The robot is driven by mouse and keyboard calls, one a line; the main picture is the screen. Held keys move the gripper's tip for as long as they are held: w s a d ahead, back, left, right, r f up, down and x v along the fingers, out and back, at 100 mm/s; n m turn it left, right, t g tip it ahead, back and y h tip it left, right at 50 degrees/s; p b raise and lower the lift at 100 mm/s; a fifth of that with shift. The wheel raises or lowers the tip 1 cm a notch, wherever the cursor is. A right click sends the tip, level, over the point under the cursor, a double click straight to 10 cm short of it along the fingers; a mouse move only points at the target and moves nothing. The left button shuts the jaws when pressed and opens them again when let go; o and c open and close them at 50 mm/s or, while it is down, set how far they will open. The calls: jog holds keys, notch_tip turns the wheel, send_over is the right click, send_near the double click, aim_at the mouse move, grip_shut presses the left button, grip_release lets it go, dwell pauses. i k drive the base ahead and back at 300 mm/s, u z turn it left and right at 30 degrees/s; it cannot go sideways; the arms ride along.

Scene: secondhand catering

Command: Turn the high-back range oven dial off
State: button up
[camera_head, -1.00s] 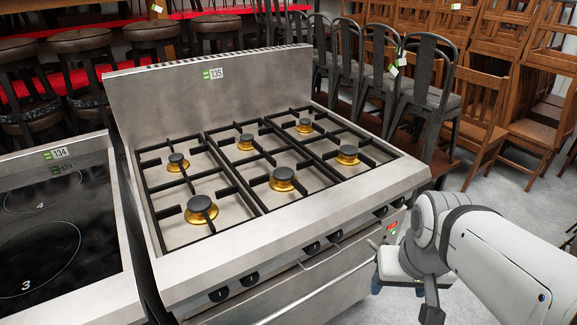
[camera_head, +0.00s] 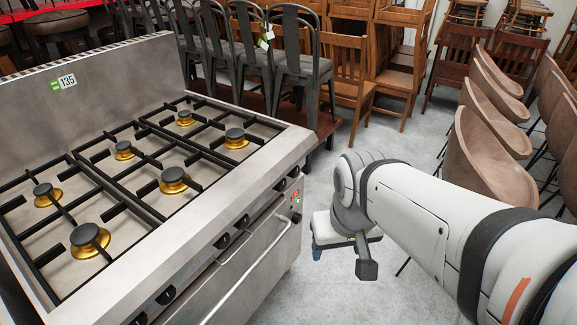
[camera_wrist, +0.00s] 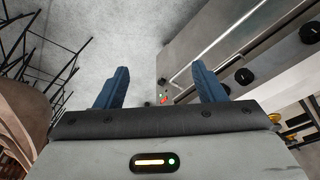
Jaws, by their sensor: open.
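The high-back range (camera_head: 205,145) is a steel six-burner stove with a tall back panel, at the left in the head view. Several black knobs, one of them a dial (camera_head: 243,221), line its front above a long oven handle (camera_head: 255,264). In the wrist view the range front, with knobs (camera_wrist: 244,75) and handle, lies beyond and right of the fingers.
Grey metal chairs (camera_head: 300,65) and wooden chairs (camera_head: 350,70) stand behind the range. Tan shell chairs (camera_head: 485,150) stand at the right. Grey floor (camera_head: 330,170) is free between the range and these chairs.

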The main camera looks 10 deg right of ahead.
aim_at(297, 218)
jog(key=u, duration=1.55)
jog(key=k, duration=0.8)
jog(key=z, duration=0.7)
jog(key=i, duration=1)
